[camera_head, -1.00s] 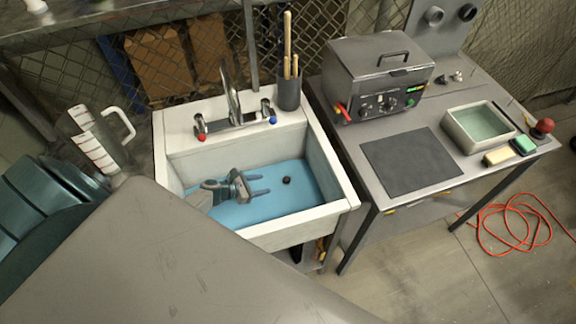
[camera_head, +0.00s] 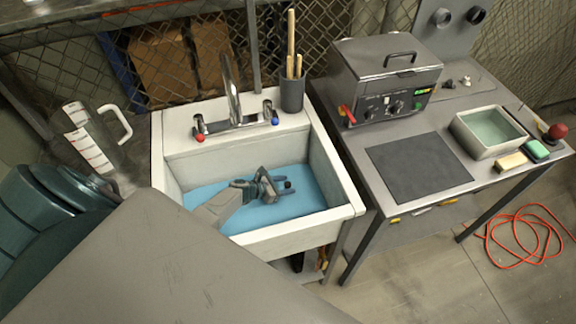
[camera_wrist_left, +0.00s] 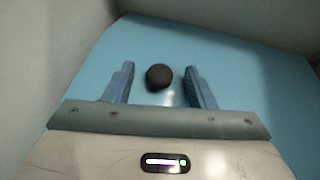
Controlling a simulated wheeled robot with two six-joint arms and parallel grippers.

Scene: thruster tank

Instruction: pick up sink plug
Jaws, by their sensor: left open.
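The sink plug (camera_head: 289,184) is a small dark round piece on the blue floor of the white sink (camera_head: 290,236). In the left wrist view the plug (camera_wrist_left: 159,77) shows as a dark ball-like knob. My left gripper (camera_head: 288,189) is inside the sink, low over its floor, with its blue fingers open. In the left wrist view the plug lies between the two fingers of the gripper (camera_wrist_left: 161,84), with a gap on each side. I cannot tell how high the fingertips are above the floor. My right gripper is not in view.
A chrome faucet (camera_head: 234,95) with two taps stands at the sink's back edge, beside a dark cup of sticks (camera_head: 292,94). A grey table (camera_head: 366,214) with a metal box (camera_head: 385,75) and a tray (camera_head: 487,132) stands at the right. The sink walls surround the gripper.

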